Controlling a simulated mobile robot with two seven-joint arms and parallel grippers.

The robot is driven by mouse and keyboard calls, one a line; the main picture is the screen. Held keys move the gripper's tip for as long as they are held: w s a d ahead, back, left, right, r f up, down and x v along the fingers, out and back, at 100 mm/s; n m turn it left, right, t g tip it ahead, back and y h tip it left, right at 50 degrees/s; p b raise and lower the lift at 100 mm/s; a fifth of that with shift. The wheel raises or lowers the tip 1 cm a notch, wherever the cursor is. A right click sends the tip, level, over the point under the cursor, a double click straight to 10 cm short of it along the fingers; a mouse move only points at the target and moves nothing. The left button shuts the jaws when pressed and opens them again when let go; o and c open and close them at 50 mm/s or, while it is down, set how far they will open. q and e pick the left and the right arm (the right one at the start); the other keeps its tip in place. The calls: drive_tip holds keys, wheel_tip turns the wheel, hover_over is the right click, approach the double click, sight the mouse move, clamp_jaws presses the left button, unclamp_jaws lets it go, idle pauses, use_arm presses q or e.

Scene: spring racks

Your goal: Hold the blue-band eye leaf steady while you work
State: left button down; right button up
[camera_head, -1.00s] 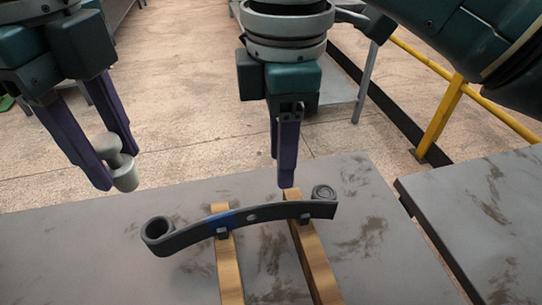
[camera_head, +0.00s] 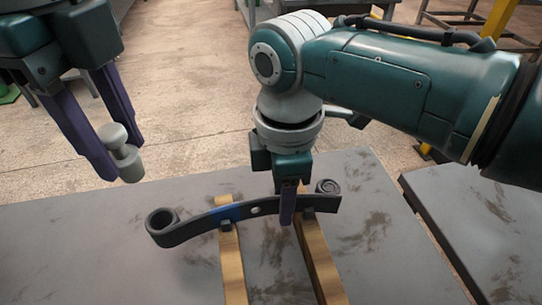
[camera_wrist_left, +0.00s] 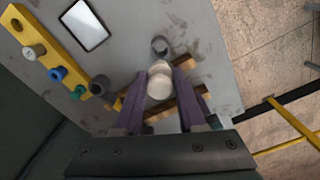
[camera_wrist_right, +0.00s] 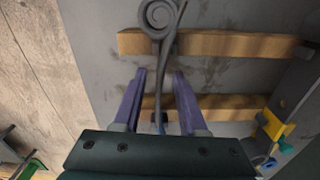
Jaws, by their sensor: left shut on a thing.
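The dark curved leaf (camera_head: 190,228) with a blue band (camera_head: 229,212) lies across two wooden strips on the grey bench. My right gripper (camera_head: 287,219) is down at the leaf, right of the blue band. In the right wrist view its fingers (camera_wrist_right: 158,76) stand apart with the leaf between them. My left gripper (camera_head: 119,172) is shut on a pale grey spool-shaped piece (camera_wrist_left: 159,84), above and left of the leaf's eye.
The wooden strips (camera_head: 232,268) (camera_head: 318,262) run under the leaf. In the left wrist view a yellow rack (camera_wrist_left: 46,53) holds coloured pieces near a pale dark-edged panel (camera_wrist_left: 84,25). A gap separates a second bench (camera_head: 480,215) at right.

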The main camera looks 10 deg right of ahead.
sight(122, 155)
clamp_jaws()
idle(1.1)
use_arm(q)
drive_tip(key=shift+f, duration=1.5)
